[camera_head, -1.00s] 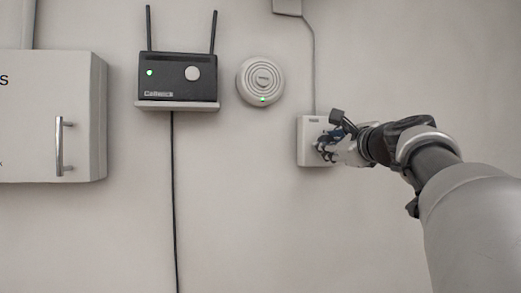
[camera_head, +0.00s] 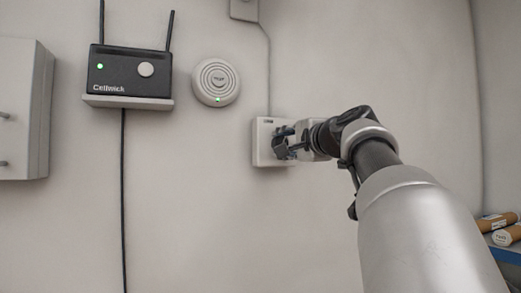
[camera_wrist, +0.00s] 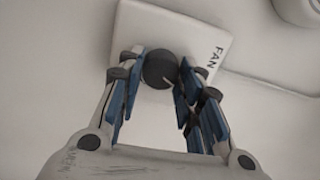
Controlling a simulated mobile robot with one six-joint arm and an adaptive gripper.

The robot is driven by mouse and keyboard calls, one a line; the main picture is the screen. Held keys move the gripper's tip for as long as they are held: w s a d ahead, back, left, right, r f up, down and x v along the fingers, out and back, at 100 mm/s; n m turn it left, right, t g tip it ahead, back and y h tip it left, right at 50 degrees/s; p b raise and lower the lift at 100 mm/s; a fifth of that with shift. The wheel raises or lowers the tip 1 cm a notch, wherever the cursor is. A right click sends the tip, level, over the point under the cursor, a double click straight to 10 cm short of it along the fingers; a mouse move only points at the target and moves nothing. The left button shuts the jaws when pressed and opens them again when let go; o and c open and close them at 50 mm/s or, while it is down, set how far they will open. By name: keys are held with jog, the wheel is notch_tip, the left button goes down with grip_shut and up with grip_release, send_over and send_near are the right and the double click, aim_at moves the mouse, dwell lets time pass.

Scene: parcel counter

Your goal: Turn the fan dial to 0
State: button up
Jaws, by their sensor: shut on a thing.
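The fan control is a white square plate (camera_head: 262,150) on the wall in the head view. In the wrist view the plate (camera_wrist: 140,22) carries the word FAN and a round dark dial (camera_wrist: 160,70) with a light pointer line near its lower right edge. My gripper (camera_wrist: 160,76) has its blue-padded fingers on either side of the dial and is shut on it. In the head view my gripper (camera_head: 287,144) is at the plate and hides the dial. No numbers on the dial's scale are readable.
A black router (camera_head: 128,72) on a shelf, a round white detector (camera_head: 215,82) and a white cabinet (camera_head: 20,110) are on the wall to the left. A conduit runs up from the plate. Cardboard tubes (camera_head: 497,222) lie at the far right.

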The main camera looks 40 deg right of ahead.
jog(key=n+b, duration=0.1)
jog(key=n, duration=0.4)
jog(key=shift+r+n+b, duration=0.1)
jog(key=shift+n+b, duration=0.3)
dwell(0.4)
jog(key=o, duration=1.1)
jog(key=shift+c, duration=0.2)
jog(key=shift+s, duration=0.1)
jog(key=v, duration=1.2)
